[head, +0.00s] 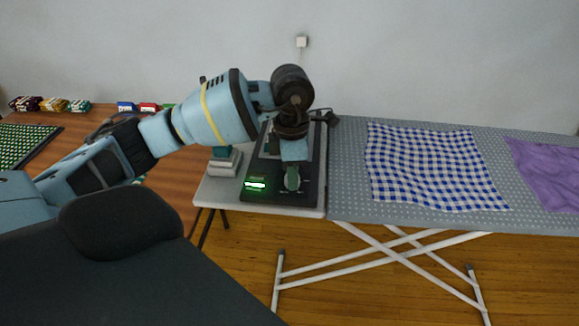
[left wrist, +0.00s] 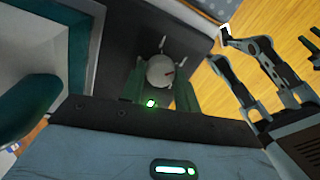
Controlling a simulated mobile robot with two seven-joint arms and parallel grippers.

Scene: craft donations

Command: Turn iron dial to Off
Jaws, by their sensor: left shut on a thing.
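The iron's black base (head: 282,198) stands on the grey end shelf of the ironing board, with a lit green display (head: 256,184). The display also glows in the left wrist view (left wrist: 175,170).
A teal and pale grey stack (head: 224,163) stands close left of the base. A blue checked cloth (head: 430,165) and a purple cloth (head: 548,170) lie on the ironing board (head: 345,190). A brown table (head: 75,165) at left holds small coloured packs (head: 52,104).

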